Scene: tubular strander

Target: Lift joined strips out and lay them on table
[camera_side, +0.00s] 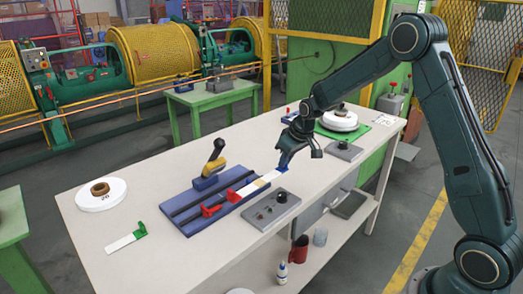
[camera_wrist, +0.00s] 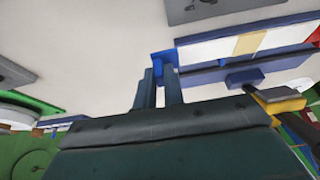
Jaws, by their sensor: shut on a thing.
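A white strip with a tan band across it (camera_side: 262,182) runs along the blue fixture (camera_side: 190,218). It also shows in the wrist view (camera_wrist: 212,48). A blue tab (camera_wrist: 163,64) is at the strip's end, and my gripper (camera_side: 284,164) is shut on it. In the wrist view my fingers (camera_wrist: 158,90) meet this tab. Two red parts (camera_side: 210,210) sit on the fixture, and a red piece shows at the right edge of the wrist view. A lever with a yellow body and black handle (camera_side: 210,172) stands at the fixture's back. Whether the strip touches the fixture is unclear.
A grey plate with small knobs (camera_side: 270,210) lies in front of the fixture. A white strip with a green end (camera_side: 126,242) lies on the pale table (camera_side: 120,270) at left. The left front table is mostly clear.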

